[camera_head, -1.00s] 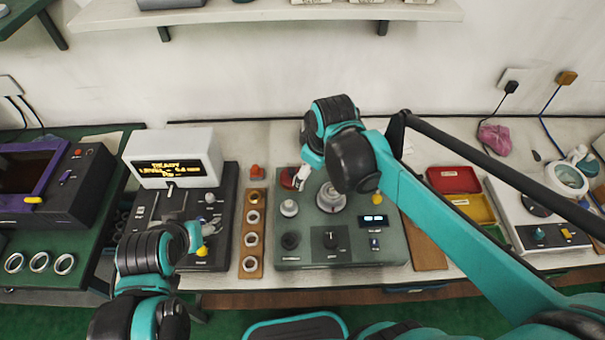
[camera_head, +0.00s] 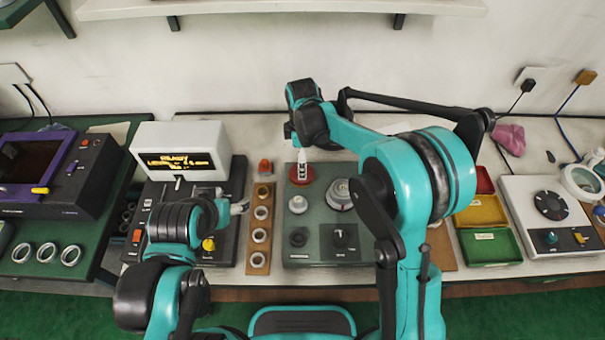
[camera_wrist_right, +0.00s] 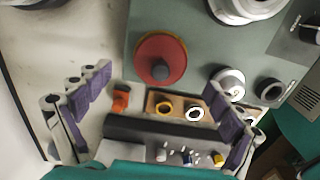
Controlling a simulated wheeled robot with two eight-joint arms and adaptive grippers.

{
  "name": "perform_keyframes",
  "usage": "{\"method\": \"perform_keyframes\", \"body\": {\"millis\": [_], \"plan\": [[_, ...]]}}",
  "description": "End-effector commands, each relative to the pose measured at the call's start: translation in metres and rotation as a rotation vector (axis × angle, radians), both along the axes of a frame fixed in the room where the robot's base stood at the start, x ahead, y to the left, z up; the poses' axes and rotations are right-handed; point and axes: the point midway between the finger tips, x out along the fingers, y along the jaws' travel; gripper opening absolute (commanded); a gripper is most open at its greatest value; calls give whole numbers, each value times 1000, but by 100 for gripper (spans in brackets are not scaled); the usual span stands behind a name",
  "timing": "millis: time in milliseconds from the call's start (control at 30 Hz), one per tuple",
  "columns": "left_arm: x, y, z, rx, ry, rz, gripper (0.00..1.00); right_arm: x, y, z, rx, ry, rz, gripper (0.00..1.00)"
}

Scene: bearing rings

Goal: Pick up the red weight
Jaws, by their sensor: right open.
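A small orange-red piece (camera_head: 265,167) stands on the table behind the wooden strip; it also shows in the right wrist view (camera_wrist_right: 121,98). A wider red disc (camera_head: 301,174) with a dark centre lies on the green device, also in the wrist view (camera_wrist_right: 160,57). I cannot tell for certain which of the two is the red weight. My right gripper (camera_wrist_right: 162,85) is open and empty, with its fingers apart; in the head view it hangs over the red disc (camera_head: 302,163). My left gripper (camera_head: 238,207) is over the black device, its fingers too small to read.
The green device (camera_head: 320,255) has knobs and a round silver part (camera_head: 340,193) right of the disc. The wooden strip (camera_head: 258,262) holds several rings. A screen device (camera_head: 181,150) stands left. Yellow (camera_head: 482,211) and green (camera_head: 490,247) trays lie right.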

Motion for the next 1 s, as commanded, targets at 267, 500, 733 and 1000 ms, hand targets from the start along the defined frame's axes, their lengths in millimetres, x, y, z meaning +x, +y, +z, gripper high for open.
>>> {"method": "perform_keyframes", "body": {"millis": [267,500,733,1000], "plan": [[0,0,-20,0,0,0,69,0,1,-43,0,-1,-1,93],[0,0,-19,0,0,0,69,-1,1,-45,0,-1,-1,93],[0,0,-19,0,0,0,69,-1,1,-44,0,-1,-2,38],[0,0,-19,0,0,0,69,-1,1,-44,0,-1,-2,12]]}}
